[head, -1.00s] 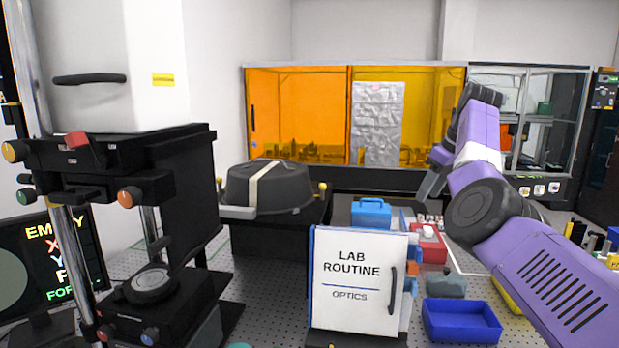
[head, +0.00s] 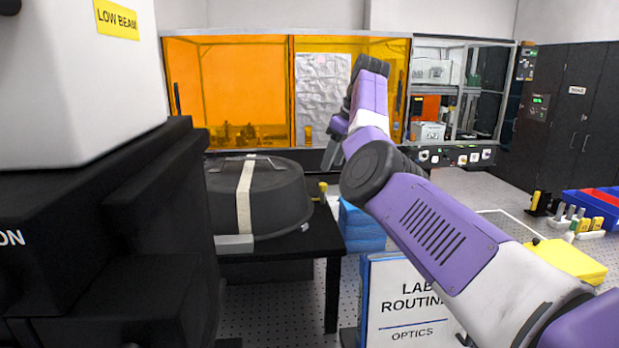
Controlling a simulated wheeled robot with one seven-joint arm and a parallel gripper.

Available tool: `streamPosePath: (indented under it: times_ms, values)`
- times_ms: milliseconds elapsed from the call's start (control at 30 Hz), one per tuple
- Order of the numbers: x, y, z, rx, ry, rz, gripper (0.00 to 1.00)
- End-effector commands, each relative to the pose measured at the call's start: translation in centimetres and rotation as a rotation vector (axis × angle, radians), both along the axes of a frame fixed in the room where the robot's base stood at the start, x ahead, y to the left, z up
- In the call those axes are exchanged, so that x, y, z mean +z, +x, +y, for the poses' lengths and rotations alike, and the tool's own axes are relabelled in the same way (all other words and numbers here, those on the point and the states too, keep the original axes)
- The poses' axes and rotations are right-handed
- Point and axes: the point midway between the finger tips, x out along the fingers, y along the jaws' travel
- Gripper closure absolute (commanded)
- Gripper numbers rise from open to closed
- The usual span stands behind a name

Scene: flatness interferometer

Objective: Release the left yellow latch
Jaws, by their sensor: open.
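A dark grey domed cover (head: 280,195) with a pale strap across it sits on a black stand (head: 334,243) left of centre. The left yellow latch is not visible; the black instrument in front hides the cover's left edge. My gripper (head: 329,156) is raised behind and above the right side of the cover in the picture, apart from it and pointing downward. It is open, seen from the side, with nothing visible in it.
A large black and white instrument (head: 100,240) fills the left foreground, close to me. A "Lab Routine" binder (head: 405,300) and blue boxes (head: 361,228) stand right of the black stand. An orange enclosure (head: 245,85) lies behind. Open floor shows at right.

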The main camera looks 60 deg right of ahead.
Motion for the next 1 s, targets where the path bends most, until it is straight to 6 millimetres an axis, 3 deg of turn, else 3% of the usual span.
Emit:
streamPosePath:
  times_ms: [500,900,1000]
  values:
    - [-6.1,2.6,-0.1,0.003,0.001,0.001,0.56]
    - [-7.0,2.9,-0.2,0.002,-0.001,0.0,0.56]
    - [-7.0,2.9,-0.2,0.001,0.0,0.0,0.76]
